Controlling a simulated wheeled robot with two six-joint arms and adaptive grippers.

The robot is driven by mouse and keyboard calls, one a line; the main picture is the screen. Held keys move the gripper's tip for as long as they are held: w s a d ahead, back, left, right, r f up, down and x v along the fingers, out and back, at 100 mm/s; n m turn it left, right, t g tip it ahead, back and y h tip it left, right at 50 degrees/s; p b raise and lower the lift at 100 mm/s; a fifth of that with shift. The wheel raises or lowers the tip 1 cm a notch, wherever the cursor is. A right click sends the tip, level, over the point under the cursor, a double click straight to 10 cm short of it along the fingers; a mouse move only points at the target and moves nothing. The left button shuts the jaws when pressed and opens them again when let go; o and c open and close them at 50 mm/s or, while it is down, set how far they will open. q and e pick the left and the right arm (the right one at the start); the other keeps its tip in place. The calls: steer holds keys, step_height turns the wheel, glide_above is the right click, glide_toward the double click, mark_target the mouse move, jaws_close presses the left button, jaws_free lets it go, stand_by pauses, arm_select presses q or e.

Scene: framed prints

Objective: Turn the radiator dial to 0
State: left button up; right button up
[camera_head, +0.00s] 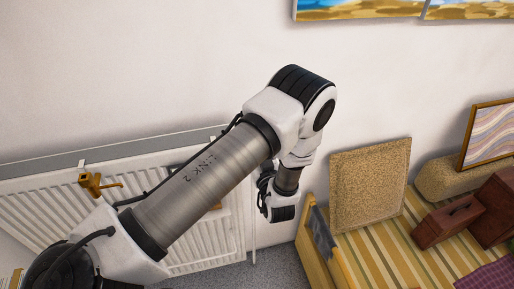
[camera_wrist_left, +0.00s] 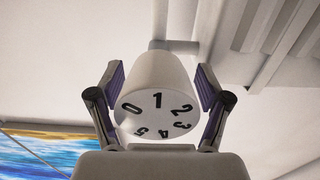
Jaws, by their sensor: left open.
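The radiator dial (camera_wrist_left: 158,85) is a white, tapered knob in the left wrist view. Its face carries black digits 0 to 5; 1 is at the top, 0 at upper left and 2 at upper right. My left gripper (camera_wrist_left: 160,82) is open, with one purple-padded finger on each side of the dial. A narrow gap seems to show at each side; contact is hard to judge. The white ribbed radiator (camera_head: 30,215) is on the wall in the head view, partly behind my left arm. The dial and left fingers are hidden there. My right gripper is out of view.
A brass valve-like object (camera_head: 95,185) is at the radiator's left. Right of my arm are a yellow-striped surface (camera_head: 375,255), a tan textured panel (camera_head: 370,185), dark red boxes (camera_head: 450,220) and a framed print (camera_head: 488,135). The wall above is bare below the pictures (camera_head: 358,9).

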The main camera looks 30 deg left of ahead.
arm_select(q)
steer(key=shift+w+d, duration=0.1)
steer(key=shift+d, duration=0.05)
steer(key=c, duration=1.1)
steer(key=n+b, duration=0.1)
steer(key=b, duration=0.1)
steer(key=n+b, duration=0.1)
steer(key=n, duration=0.1)
steer(key=shift+f+n+b, duration=0.25)
steer(key=shift+n+b, duration=0.05)
steer(key=shift+b, duration=0.05)
steer(key=shift+r+n+b, duration=0.1)
steer(key=shift+n+b, duration=1.3)
steer(key=shift+n, duration=0.2)
steer(key=o, duration=1.1)
steer(key=shift+s+r, duration=0.1)
steer(key=shift+s, duration=0.1)
